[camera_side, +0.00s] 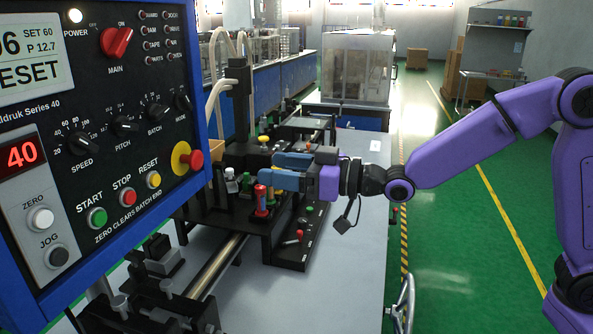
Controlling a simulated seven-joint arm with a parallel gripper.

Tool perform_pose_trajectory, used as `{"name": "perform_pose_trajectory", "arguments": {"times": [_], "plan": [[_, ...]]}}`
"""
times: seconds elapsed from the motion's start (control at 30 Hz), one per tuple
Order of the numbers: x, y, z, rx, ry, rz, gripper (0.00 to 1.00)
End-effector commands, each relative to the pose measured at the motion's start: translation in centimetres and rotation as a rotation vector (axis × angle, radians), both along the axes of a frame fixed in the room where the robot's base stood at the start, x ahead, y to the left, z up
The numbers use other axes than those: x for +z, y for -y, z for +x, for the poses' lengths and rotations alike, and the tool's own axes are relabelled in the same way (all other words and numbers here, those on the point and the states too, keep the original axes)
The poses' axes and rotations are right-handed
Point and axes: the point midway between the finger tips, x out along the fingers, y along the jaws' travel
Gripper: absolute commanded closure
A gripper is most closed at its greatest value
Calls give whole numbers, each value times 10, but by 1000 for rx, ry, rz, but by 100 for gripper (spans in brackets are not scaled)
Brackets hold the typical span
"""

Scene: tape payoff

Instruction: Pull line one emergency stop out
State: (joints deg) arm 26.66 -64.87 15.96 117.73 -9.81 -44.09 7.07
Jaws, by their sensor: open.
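A red mushroom emergency stop (194,160) on a yellow collar sits at the lower right edge of the control panel (105,100). No line number is readable beside it, and I cannot tell whether it is pressed in or out. My gripper (268,168) is open, with blue fingers pointing left. It appears to the right of the emergency stop in the picture, apart from it, over the black machine. Nothing shows between the fingers.
Below my fingers, a red-bodied tool (261,203) and a white-capped bottle (231,182) stand on the black machine. A black control box (300,240) lies in front. A metal shaft (215,266) runs toward the lower left. The grey table (345,270) is clear at right.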

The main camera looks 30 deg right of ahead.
Motion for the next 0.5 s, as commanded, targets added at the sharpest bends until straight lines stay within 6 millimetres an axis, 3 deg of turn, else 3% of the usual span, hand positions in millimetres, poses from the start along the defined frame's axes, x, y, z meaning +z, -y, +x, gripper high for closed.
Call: {"name": "perform_pose_trajectory", "arguments": {"times": [0.2,0.5], "plan": [[0,15,-16,1,0,0,33],[0,19,-19,1,-1,-1,33]]}}
